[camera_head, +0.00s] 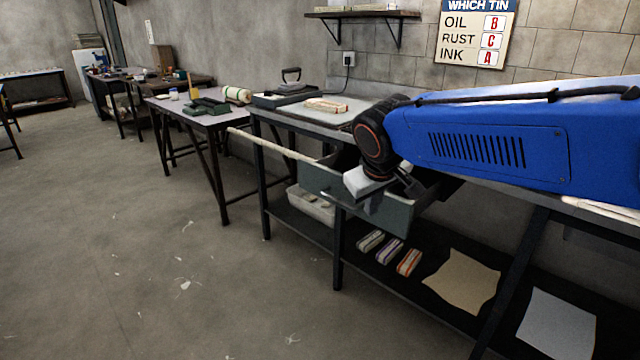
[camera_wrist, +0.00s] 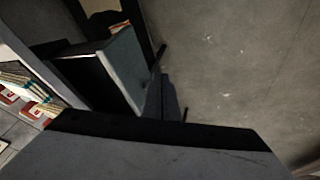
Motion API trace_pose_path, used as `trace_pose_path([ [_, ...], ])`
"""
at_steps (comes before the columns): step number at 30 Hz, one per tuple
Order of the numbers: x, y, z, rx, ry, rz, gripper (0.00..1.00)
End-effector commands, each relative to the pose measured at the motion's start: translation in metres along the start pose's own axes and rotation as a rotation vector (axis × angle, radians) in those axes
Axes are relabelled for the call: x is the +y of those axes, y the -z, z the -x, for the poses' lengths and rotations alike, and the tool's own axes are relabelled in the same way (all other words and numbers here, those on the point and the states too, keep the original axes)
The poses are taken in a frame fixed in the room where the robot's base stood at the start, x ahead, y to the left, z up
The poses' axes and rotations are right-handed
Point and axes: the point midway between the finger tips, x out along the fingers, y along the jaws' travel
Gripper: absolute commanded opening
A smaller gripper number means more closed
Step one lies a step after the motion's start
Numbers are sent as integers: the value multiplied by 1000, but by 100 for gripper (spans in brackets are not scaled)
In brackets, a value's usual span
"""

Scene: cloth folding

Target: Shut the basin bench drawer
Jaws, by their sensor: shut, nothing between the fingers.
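The basin bench drawer (camera_head: 322,184) is grey-green and stands pulled out from under the bench top (camera_head: 350,108).
Folded cloths (camera_head: 326,105) and an iron (camera_head: 291,76) stand on the bench. The lower shelf holds a pale basin (camera_head: 312,206), small cloth bundles (camera_head: 389,251) and a tan cloth (camera_head: 463,281). A light rod (camera_head: 270,145) juts out near the drawer. The floor in front is clear.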

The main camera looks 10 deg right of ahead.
Motion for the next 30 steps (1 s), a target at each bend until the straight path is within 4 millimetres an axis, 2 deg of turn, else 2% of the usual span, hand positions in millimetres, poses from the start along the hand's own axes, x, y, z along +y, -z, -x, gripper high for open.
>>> trace_pose_path([
  [1, -8, 21, -5, 7, -7, 29, 0],
  [6, -34, 87, -17, 43, -39, 114, 0],
  [9, -52, 120, -24, 67, -55, 157, 0],
  [12, -68, 145, -29, 86, -67, 190, 0],
  [16, -81, 164, -33, 102, -76, 215, 0],
  [23, -85, 172, -44, 107, -80, 223, 0],
  [30, -82, 176, -81, 105, -80, 222, 0],
])
